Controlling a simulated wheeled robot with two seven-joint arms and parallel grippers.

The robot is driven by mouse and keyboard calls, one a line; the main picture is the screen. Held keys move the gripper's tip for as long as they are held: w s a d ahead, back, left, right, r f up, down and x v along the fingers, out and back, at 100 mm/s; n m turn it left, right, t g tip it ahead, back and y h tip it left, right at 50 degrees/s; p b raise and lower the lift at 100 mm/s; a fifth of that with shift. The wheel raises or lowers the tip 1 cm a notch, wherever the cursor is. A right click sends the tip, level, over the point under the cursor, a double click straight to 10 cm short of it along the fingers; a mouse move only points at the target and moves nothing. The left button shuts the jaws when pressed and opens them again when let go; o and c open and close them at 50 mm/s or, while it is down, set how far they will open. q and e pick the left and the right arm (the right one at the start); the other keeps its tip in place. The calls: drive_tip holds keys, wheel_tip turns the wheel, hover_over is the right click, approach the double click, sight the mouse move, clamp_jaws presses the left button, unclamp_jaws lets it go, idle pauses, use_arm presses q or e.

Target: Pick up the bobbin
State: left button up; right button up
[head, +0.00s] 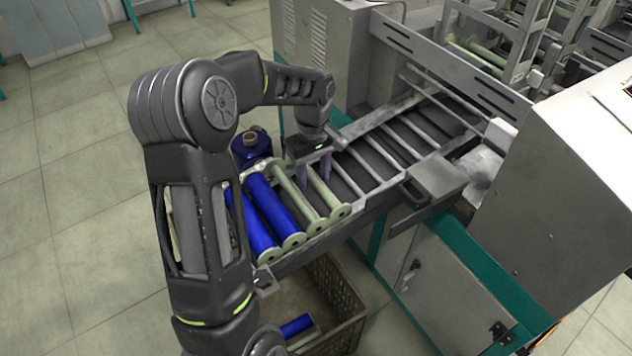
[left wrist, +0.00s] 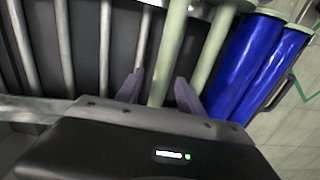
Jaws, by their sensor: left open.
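Several bobbins lie side by side on the machine's slatted tray. Two are wound with blue thread, such as the blue bobbin (head: 274,208), and two are bare pale green. My left gripper (head: 315,168) is open, pointing down over the bare bobbin (head: 326,190) farthest right in the row. In the left wrist view, the fingers of my left gripper (left wrist: 157,88) stand on either side of that pale green bobbin (left wrist: 166,58), apart from each other. The second bare bobbin (left wrist: 212,50) and the blue bobbins (left wrist: 262,65) lie to its right. My right gripper is not in view.
A brown crate (head: 350,305) holding a blue bobbin stands below the tray. A blue spool (head: 250,148) stands behind the row. The grey machine housing (head: 580,190) is at the right. Bare tray slats (head: 385,150) lie right of the bobbins.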

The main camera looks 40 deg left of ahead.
use_arm(q)
drive_tip(key=shift+c, duration=0.5)
clamp_jaws()
idle(0.3)
